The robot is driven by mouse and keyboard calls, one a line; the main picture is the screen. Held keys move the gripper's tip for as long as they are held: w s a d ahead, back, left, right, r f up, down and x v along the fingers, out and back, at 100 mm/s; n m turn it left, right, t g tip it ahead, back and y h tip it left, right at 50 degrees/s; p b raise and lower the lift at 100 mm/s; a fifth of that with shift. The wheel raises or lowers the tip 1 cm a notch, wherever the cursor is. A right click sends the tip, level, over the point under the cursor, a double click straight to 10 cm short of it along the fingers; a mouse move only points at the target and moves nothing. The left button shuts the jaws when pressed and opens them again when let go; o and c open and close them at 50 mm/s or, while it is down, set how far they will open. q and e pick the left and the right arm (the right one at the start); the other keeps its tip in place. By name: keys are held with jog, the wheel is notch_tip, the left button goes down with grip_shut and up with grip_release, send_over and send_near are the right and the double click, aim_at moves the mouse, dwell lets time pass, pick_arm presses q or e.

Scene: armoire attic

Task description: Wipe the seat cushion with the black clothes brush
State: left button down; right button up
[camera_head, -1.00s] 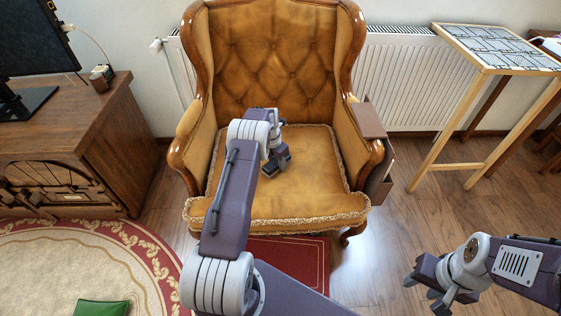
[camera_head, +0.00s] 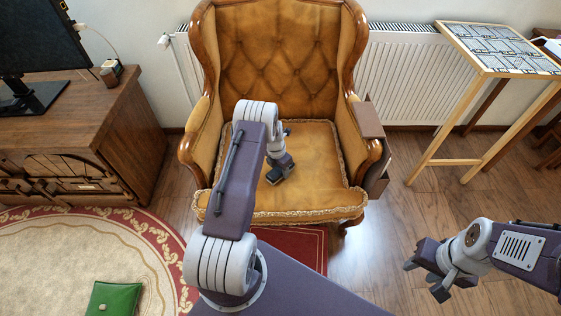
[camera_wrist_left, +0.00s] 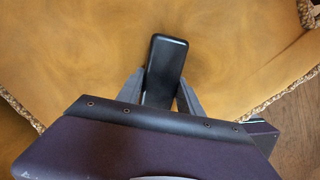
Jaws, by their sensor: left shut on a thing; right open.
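The tan seat cushion (camera_head: 315,150) with a braided edge lies on the wooden-framed armchair (camera_head: 275,60). My left gripper (camera_head: 276,178) is over the front part of the cushion and points down. In the left wrist view, my left gripper (camera_wrist_left: 162,92) is shut on the black clothes brush (camera_wrist_left: 165,62), with its far end showing between the fingers. The cushion (camera_wrist_left: 80,60) fills most of that view. I cannot tell whether the brush touches it. My right gripper (camera_head: 428,283) is open and empty over the floor at the right.
A brown tray-like pad (camera_head: 367,120) sits on the chair's right arm. A wooden cabinet (camera_head: 100,135) with a monitor stands left, a tile-topped table (camera_head: 500,48) right.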

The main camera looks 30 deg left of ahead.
aim_at(276, 175)
pick_arm(q)
jog(key=shift+s+d+r+p, duration=0.2)
jog(key=shift+s+d+p, duration=0.25)
jog(key=shift+s, duration=0.2)
jog(key=shift+f, duration=0.1)
jog(key=shift+s+d+p, duration=0.3)
jog(key=shift+s+p, duration=0.15)
jog(key=shift+s, duration=0.1)
jog(key=shift+s+d+p, duration=0.3)
jog(key=shift+s+p, duration=0.1)
jog(key=shift+s, duration=0.1)
jog(key=shift+s+d+f, duration=0.15)
jog(key=shift+s+d, duration=0.3)
jog(key=shift+s, duration=0.25)
jog(key=shift+s+a, duration=0.55)
jog(key=shift+a, duration=0.35)
jog(key=shift+w+r, duration=0.2)
jog(key=p, duration=0.1)
jog(key=w+a+p, duration=0.1)
jog(key=shift+w+r+p, duration=0.1)
jog(key=shift+w+p, duration=0.15)
jog(key=shift+p, duration=0.05)
jog(key=shift+w+a+f+b, duration=0.3)
jog(key=shift+w+f+b, duration=0.15)
jog(key=shift+b, duration=0.35)
jog(key=shift+w+a+r, duration=0.2)
jog(key=shift+w, duration=0.15)
pick_arm(e)
notch_tip(276, 175, up, 4)
jog(key=shift+r, duration=0.1)
